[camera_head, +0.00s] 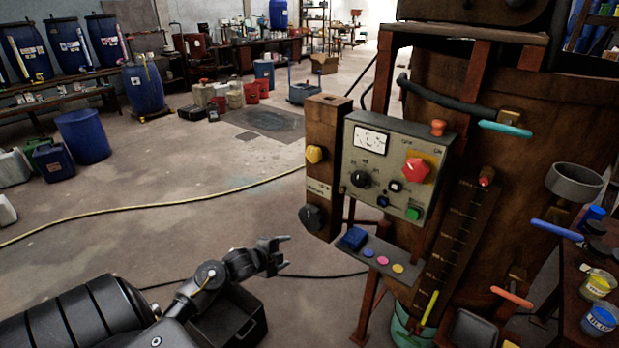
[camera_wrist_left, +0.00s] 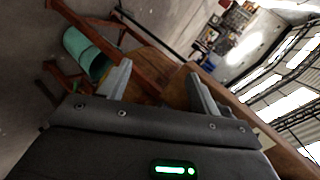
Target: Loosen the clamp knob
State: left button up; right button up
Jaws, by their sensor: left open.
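My left gripper (camera_head: 283,255) is open and empty, in mid-air left of the panel's lower shelf. In the left wrist view, its two fingers (camera_wrist_left: 160,92) stand apart with nothing between them. Several knobs show, and I cannot tell for sure which is the clamp knob. A small red knob (camera_head: 486,177) is at the top of the graduated strip (camera_head: 459,230) on the vat. The gripper is apart from all of them. My right gripper is not in view.
The grey control panel (camera_head: 392,145) carries a red knob (camera_head: 416,170) and a black dial (camera_head: 360,179). Coloured handles, such as a blue one (camera_head: 556,229), jut from the vat (camera_head: 540,165). A teal bucket (camera_head: 402,330) stands below. A yellow hose (camera_head: 150,205) crosses the open floor at left.

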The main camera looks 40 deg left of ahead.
pick_arm(q)
notch_tip(320, 180, up, 19)
jog(key=m+t+b, duration=0.1)
jog(key=m+t, duration=0.2)
jog(key=m, duration=0.3)
jog(key=m+t+b, duration=0.1)
jog(key=m+t, duration=0.2)
jog(key=m, duration=0.4)
send_near(312, 157)
jog(key=w, duration=0.4)
jog(key=w+p, duration=0.1)
jog(key=w, duration=0.3)
jog(key=shift+w+a+r, duration=0.1)
jog(key=shift+w+a, duration=0.1)
jog(key=shift+w, duration=0.15)
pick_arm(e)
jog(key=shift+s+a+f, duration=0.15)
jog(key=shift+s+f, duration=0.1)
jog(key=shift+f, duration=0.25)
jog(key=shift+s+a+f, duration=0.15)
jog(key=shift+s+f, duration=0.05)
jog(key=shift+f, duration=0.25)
pick_arm(q)
jog(key=c, duration=1)
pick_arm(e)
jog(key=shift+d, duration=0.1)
